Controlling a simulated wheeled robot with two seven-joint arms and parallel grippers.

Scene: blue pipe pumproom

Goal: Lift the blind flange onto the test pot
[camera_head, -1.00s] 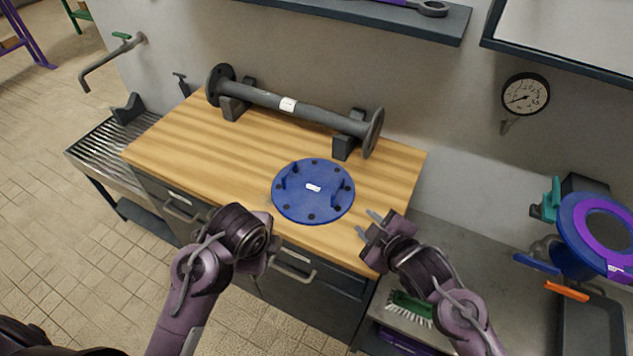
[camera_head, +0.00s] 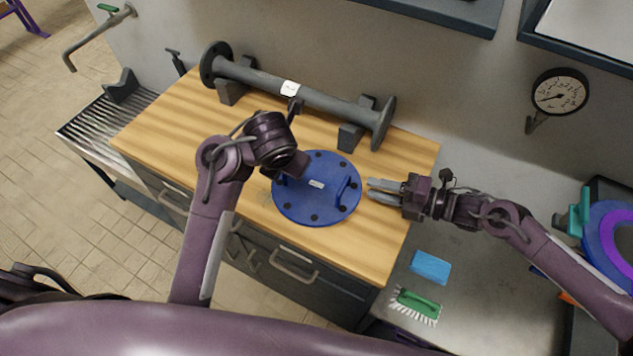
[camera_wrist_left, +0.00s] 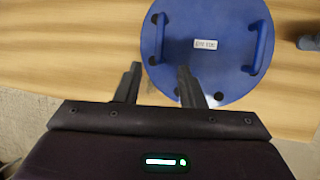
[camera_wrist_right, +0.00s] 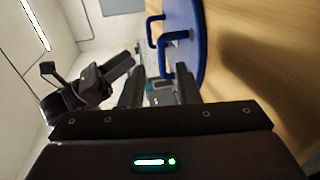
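The blind flange (camera_head: 320,206) is a round blue plate with bolt holes, a white label and two upright handles, flat on the wooden bench top. My left gripper (camera_wrist_left: 158,78) is open at the flange's left side; in the left wrist view the left handle (camera_wrist_left: 160,36) lies ahead, roughly between its fingers. The gripper body hides its fingertips in the head view. My right gripper (camera_head: 371,190) is open just right of the flange, its fingers pointing at the right handle (camera_head: 347,188), apart from it. The test pot (camera_head: 598,225), blue with a purple ring, is partly cut off at the right edge.
A flanged grey pipe (camera_head: 325,101) lies on supports along the bench's back. A blue sponge (camera_head: 430,266) and green brush (camera_head: 418,304) lie on the lower grey counter. A gauge (camera_head: 560,93) is on the wall, and shelves overhang above.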

